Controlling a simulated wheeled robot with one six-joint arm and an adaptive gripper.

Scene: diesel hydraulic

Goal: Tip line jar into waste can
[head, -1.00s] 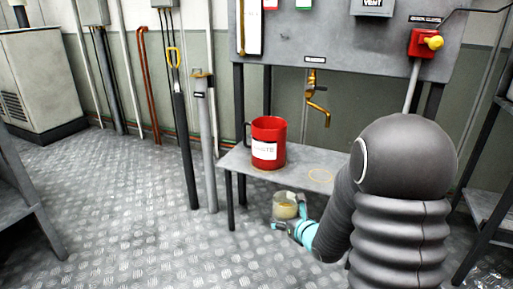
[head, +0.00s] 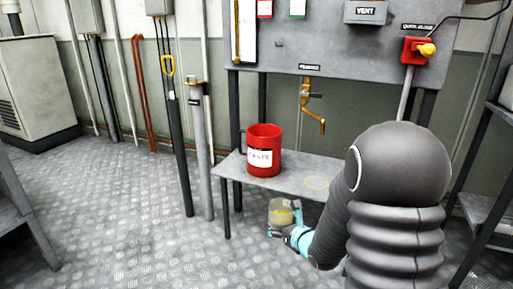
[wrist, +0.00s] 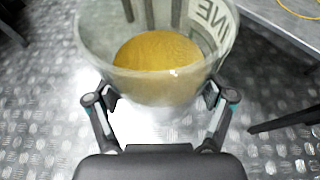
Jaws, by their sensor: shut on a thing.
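The line jar (head: 281,214) is a clear jar with yellowish liquid in its lower part. My gripper (head: 290,230) is shut on it and holds it in the air in front of the shelf. In the wrist view, the jar (wrist: 155,75) sits between the two fingers of my gripper (wrist: 158,100), with part of its lettering showing at the right. The red waste can (head: 263,138), with a white "WASTE" label and a handle on its left, stands upright on the shelf (head: 290,176), behind and left of the jar. The inside of the can is mostly hidden.
A brass tap (head: 313,108) hangs from the grey panel above the shelf, over a yellow ring mark (head: 317,183). A red box with a yellow knob (head: 418,50) is at the upper right. Upright pipes (head: 198,150) stand left of the shelf.

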